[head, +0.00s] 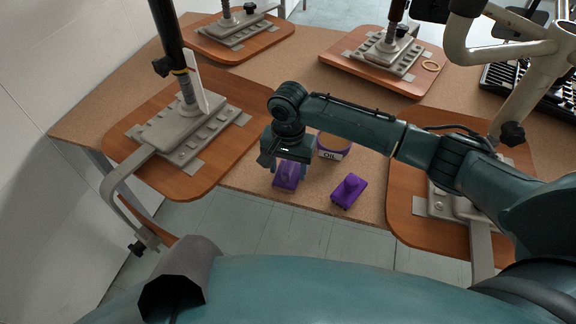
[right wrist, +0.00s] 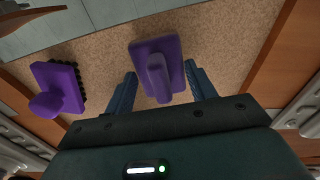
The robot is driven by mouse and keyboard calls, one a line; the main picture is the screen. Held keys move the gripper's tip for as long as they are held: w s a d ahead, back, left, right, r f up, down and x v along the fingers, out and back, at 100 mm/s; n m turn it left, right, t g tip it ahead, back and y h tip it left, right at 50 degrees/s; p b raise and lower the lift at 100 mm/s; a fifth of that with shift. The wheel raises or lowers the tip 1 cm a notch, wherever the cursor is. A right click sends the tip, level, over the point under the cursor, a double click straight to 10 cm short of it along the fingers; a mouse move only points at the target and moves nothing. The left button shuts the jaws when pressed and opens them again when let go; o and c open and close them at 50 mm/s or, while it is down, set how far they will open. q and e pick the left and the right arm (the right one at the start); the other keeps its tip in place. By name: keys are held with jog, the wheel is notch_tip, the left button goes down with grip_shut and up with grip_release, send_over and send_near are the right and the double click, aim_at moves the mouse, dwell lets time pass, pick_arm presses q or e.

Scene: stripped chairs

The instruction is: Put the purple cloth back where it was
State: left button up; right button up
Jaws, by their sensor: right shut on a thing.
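The purple cloth (head: 286,178) looks like a flat purple pad with a raised rib. In the right wrist view the purple cloth (right wrist: 170,48) sits between the fingers, with the rib towards the palm. My right gripper (head: 287,166) points down over the near edge of the brown board and is shut on the cloth; its fingers also show in the right wrist view (right wrist: 161,88). I cannot tell whether the cloth touches the board. My left gripper is not in view.
A purple brush (head: 348,190) with dark bristles lies just right of the cloth. A tin marked OIL (head: 332,149) stands behind, partly hidden by my arm. Wooden chair seats with metal fittings lie left (head: 205,165) and right (head: 405,205). The brown board (head: 250,178) ends close in front.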

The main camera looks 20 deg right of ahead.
jog(key=o, duration=1)
jog(key=shift+f, duration=0.1)
